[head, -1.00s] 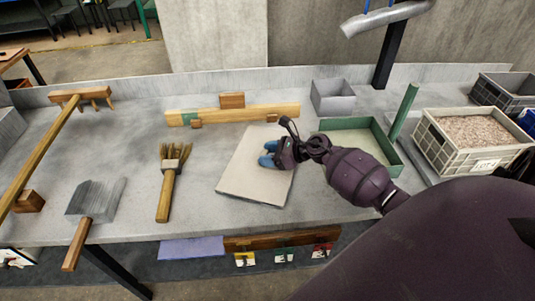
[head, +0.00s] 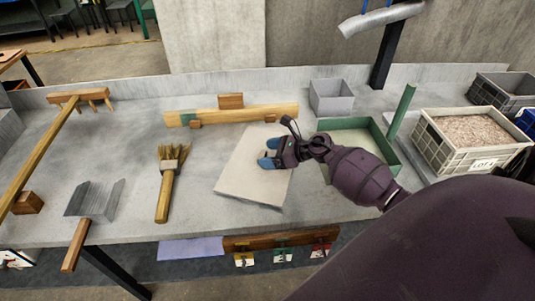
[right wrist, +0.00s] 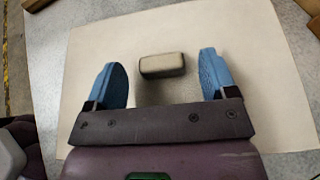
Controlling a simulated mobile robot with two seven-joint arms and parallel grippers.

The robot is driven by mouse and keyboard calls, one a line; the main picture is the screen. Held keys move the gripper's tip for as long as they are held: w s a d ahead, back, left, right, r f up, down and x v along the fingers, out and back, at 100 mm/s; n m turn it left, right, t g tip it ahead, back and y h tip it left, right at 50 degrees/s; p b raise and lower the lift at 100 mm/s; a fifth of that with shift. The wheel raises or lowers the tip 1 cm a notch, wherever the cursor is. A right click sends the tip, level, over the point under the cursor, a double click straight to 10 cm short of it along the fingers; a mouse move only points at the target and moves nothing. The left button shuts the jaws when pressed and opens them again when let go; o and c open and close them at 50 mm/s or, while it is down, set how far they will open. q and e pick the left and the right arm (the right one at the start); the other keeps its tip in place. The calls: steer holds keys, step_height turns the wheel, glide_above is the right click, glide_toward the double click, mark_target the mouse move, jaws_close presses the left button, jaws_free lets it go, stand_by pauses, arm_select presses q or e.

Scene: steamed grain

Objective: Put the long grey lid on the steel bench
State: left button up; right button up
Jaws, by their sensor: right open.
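The long grey lid (head: 246,182) is a pale, flat rectangular panel lying over the middle of the grey steel bench (head: 128,145). Whether anything lies under it cannot be told. In the right wrist view the lid (right wrist: 205,40) has a small block handle (right wrist: 162,65) on top. My right gripper (head: 268,153) is over the lid with its blue fingers apart. In the right wrist view the fingers (right wrist: 163,82) stand either side of the handle, with a gap on each side. My left gripper is not in view.
A green-rimmed tray (head: 385,147) and a grey box (head: 331,96) stand right of the lid. A crate of grain (head: 473,133) is farther right. A brush (head: 168,185) and a scoop (head: 94,200) lie to the left. A wooden bar (head: 235,113) lies behind.

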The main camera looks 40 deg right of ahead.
steer(key=v, duration=1.1)
steer(key=shift+s+p, duration=0.1)
steer(key=shift+p, duration=0.2)
steer(key=shift+a, duration=0.1)
